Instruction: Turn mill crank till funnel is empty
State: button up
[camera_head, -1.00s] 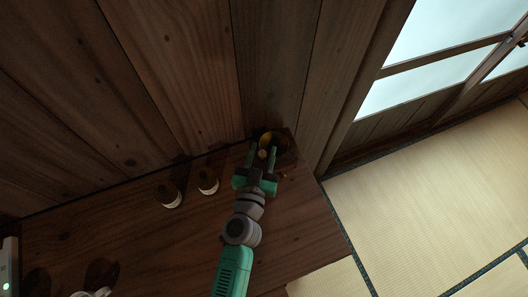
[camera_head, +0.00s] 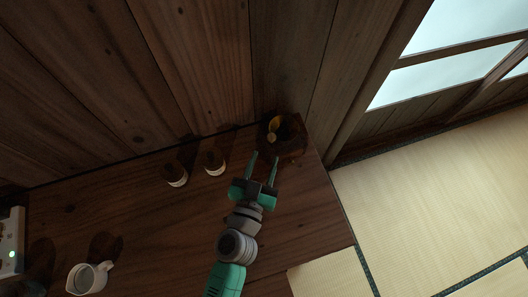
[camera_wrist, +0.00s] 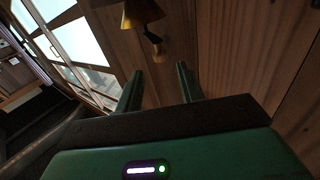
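A dark wooden mill (camera_head: 291,139) stands at the back right of the wooden counter, near the wall. A brass-yellow funnel (camera_head: 275,123) sits on it; the funnel also shows at the top of the wrist view (camera_wrist: 142,12). What is inside the funnel cannot be seen. A pale crank knob (camera_head: 270,137) is just in front of the funnel, and it hangs in the wrist view (camera_wrist: 158,52) above the gap between my fingers. My gripper (camera_head: 265,156) is open and empty, pointing at the mill, its fingertips a little short of the knob. The crank arm is mostly hidden in shadow.
Two small dark jars with pale labels (camera_head: 176,177) (camera_head: 215,164) stand left of my gripper. A white pitcher (camera_head: 88,278) and a pale device with a green light (camera_head: 11,243) are at the far left. Bare counter (camera_head: 310,220) lies right of my arm; tatami floor is beyond.

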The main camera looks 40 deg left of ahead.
jog(key=shift+w+f, duration=0.15)
jog(key=c, duration=0.4)
jog(key=w+f, duration=0.1)
jog(key=w+d+f+n+g+y+b, duration=0.1)
jog(key=w+d+f+g+y, duration=0.1)
jog(key=shift+w+f+n, duration=0.15)
jog(key=shift+w+n, duration=0.15)
jog(key=shift+n, duration=0.1)
grip_shut()
jog(key=n+g+y+b, duration=0.4)
jog(key=n+g+y, duration=0.5)
jog(key=g+y, duration=0.1)
send_near(274, 140)
jog(key=shift+h, duration=0.3)
jog(key=x, duration=0.7)
jog(key=shift+r, duration=0.25)
jog(key=shift+s, duration=0.1)
